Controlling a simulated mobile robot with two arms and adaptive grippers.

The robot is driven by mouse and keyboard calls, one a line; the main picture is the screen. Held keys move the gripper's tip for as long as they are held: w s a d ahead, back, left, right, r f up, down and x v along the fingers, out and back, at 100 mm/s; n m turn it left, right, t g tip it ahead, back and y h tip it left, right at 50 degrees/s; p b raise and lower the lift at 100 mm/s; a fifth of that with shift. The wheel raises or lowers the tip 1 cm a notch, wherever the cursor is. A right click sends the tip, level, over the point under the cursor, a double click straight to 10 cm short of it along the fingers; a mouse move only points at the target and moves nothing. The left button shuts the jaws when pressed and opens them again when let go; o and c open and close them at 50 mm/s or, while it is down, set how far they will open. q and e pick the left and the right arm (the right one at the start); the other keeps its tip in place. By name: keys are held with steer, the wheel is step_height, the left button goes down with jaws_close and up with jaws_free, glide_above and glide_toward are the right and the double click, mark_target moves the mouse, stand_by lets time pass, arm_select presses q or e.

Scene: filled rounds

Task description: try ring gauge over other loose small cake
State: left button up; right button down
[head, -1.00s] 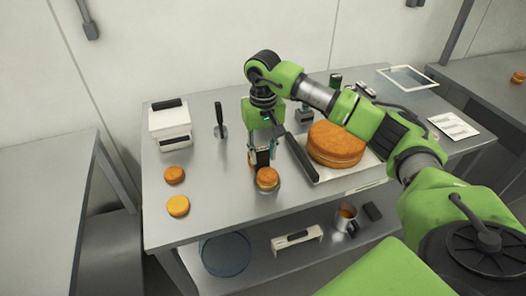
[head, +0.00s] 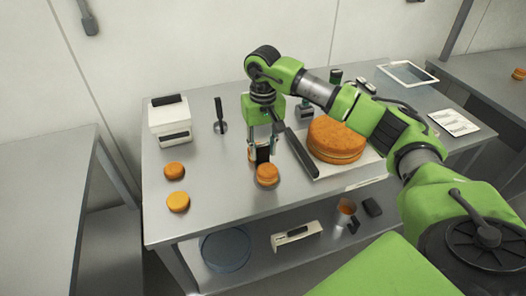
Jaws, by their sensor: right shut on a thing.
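My right gripper (head: 262,148) points down over the middle of the table. It is shut on a dark upright piece, apparently the grip of the ring gauge (head: 262,155). Just in front of and below the fingertips is a small orange cake (head: 267,175). I cannot tell whether the ring is around this cake, above it or behind it. Two more small cakes, one farther back (head: 174,171) and one nearer (head: 178,202), lie apart at the table's left. My left gripper is not in view.
A large round cake (head: 337,140) is on a white board (head: 362,171), with a long dark-handled tool (head: 300,153) beside it. A white box (head: 170,122) and a black-handled tool (head: 220,115) stand at the back left.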

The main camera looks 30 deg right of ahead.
step_height(320, 180, up, 10)
steer(key=p, duration=0.5)
steer(key=shift+p, duration=0.4)
stand_by(1.0)
steer(key=shift+f, duration=0.15)
